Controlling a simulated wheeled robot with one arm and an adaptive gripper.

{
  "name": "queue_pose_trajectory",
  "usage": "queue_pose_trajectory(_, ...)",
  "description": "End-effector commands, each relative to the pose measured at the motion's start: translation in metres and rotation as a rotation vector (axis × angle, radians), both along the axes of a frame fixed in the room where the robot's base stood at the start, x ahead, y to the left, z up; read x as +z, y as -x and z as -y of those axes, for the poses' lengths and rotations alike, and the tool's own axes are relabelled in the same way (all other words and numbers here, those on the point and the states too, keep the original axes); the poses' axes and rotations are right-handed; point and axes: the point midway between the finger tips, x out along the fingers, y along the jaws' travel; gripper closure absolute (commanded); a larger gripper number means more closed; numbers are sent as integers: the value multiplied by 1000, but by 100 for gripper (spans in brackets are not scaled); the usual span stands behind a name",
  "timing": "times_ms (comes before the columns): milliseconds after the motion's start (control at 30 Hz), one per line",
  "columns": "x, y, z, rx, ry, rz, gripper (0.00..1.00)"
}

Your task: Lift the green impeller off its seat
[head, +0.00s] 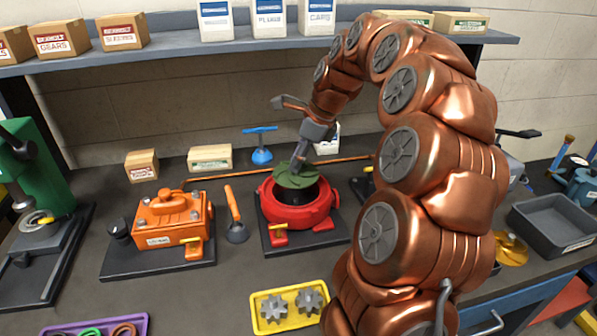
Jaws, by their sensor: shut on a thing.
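The green impeller (297,180) shows in the head view as a finned disc at the top of the red round housing (300,212). It appears a little above the housing's dark centre, slightly tilted. My gripper (297,165) comes down on the impeller from above and is shut on it. The fingertips are small here and partly merge with the impeller's top. The red housing stands on a dark base plate (333,237) and has yellow fittings at its front.
An orange motor (172,218) on a dark plate stands left, with an orange-handled tool (235,213) between. A blue T-handled tool (261,147) stands behind. A yellow tray (263,318) with grey gears lies in front. A grey bin (550,222) stands right. A loaded shelf (180,47) runs behind.

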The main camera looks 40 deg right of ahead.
Motion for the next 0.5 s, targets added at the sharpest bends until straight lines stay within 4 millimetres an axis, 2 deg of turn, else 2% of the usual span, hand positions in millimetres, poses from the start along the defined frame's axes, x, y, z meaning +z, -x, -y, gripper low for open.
queue_pose_trajectory(500,38,0,0,-1,1,3,100)
